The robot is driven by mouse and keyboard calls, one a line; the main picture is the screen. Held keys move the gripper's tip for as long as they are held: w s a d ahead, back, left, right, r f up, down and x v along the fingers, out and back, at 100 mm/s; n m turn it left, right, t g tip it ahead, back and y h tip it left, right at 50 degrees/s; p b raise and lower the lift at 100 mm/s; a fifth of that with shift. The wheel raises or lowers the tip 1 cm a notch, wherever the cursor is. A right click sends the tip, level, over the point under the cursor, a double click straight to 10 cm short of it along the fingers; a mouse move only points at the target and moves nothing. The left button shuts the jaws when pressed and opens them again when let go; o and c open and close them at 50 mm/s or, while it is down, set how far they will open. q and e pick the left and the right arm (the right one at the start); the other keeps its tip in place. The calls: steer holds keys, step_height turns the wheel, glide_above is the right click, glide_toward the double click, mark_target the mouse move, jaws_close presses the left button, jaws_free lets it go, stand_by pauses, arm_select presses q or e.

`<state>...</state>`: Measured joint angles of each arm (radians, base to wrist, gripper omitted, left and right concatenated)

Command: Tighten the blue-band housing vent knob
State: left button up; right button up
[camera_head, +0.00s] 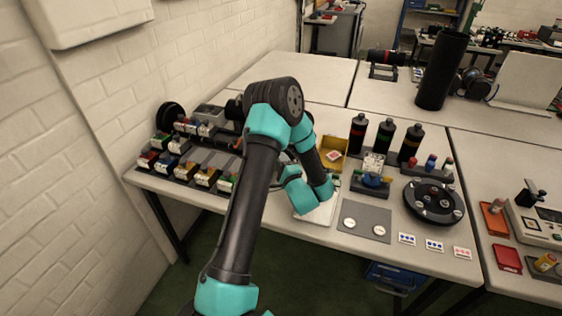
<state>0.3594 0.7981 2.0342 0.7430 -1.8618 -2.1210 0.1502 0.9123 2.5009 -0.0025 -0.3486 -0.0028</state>
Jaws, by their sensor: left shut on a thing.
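My left arm rises from the bottom and bends down to the table. My left gripper (318,200) is low over a white sheet or pad (316,214). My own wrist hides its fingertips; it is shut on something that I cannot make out. Three dark bottle-like housings (385,141) with coloured bands stand upright right of the gripper. I cannot tell for sure which band is blue, and no vent knob can be made out. A small stand (371,182) with blue and yellow parts is in front of them. My right gripper is not in view.
A yellow bin (333,152) stands behind the wrist. A grey mat (364,221) with two white discs and a round black fixture (434,203) lie to the right. Racks of small coloured parts (190,160) fill the left. A tall black cylinder (441,70) stands farther back.

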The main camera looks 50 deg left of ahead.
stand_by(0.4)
arm_select(q)
steer(key=o, duration=0.9)
steer(key=shift+f, duration=0.1)
